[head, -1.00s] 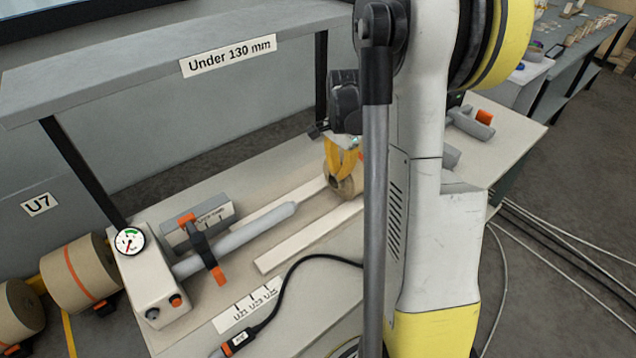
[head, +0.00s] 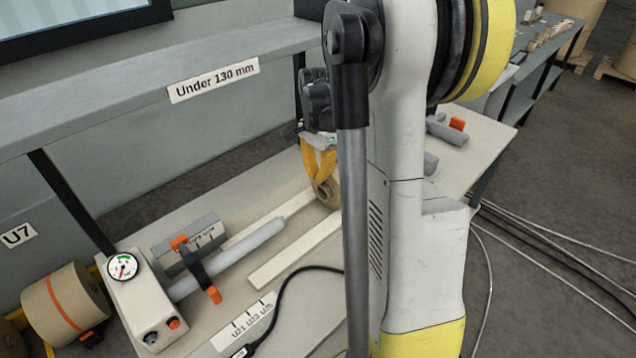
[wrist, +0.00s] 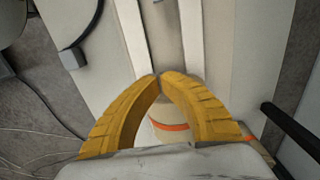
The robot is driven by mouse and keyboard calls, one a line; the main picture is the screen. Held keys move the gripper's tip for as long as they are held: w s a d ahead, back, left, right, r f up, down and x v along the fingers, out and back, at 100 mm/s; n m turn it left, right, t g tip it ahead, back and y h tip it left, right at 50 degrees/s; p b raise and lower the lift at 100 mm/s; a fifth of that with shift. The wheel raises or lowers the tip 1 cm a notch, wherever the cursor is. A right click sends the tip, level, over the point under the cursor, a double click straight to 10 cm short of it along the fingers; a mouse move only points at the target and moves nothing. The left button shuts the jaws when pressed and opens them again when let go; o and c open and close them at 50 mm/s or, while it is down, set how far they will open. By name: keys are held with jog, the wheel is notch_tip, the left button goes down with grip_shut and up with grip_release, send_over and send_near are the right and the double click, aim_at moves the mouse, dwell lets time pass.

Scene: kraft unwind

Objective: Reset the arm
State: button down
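My gripper (head: 318,177) has two yellow fingers and hangs over the bench, partly hidden behind my arm in the head view. In the wrist view its fingertips (wrist: 160,75) meet, with nothing visible between the tips.
A shelf labelled "Under 130 mm" (head: 213,80) overhangs the bench (head: 130,210). A grey shaft (head: 235,256) extends from a box with a gauge (head: 140,300). A large banded roll (head: 66,303) lies at left. A black cable (head: 290,285) crosses the bench front.

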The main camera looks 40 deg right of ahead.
notch_tip(320, 180, up, 5)
jog(key=shift+f+p, duration=0.2)
jog(key=shift+p, duration=0.25)
jog(key=shift+a, duration=0.1)
jog(key=s+a+r+n+t+b, duration=0.1)
jog(key=a+r+n, duration=0.1)
jog(key=a, duration=0.3)
jog(key=s+a+r+n+t+h, duration=0.1)
jog(key=a+n, duration=0.2)
jog(key=a, duration=0.1)
jog(key=s+a+r+n+t+b, duration=0.1)
jog(key=a+r+n, duration=0.1)
jog(key=a, duration=0.3)
jog(key=s+a+f+n+t, duration=0.1)
jog(key=s+a+n+t, duration=0.1)
jog(key=s+a+n, duration=0.2)
jog(key=s+a+f+n+t+y+b, duration=0.1)
jog(key=s+a+n+t, duration=0.1)
jog(key=s+a+n, duration=0.2)
jog(key=a+n, duration=0.3)
jog(key=a, duration=0.3)
jog(key=shift+b, duration=0.3)
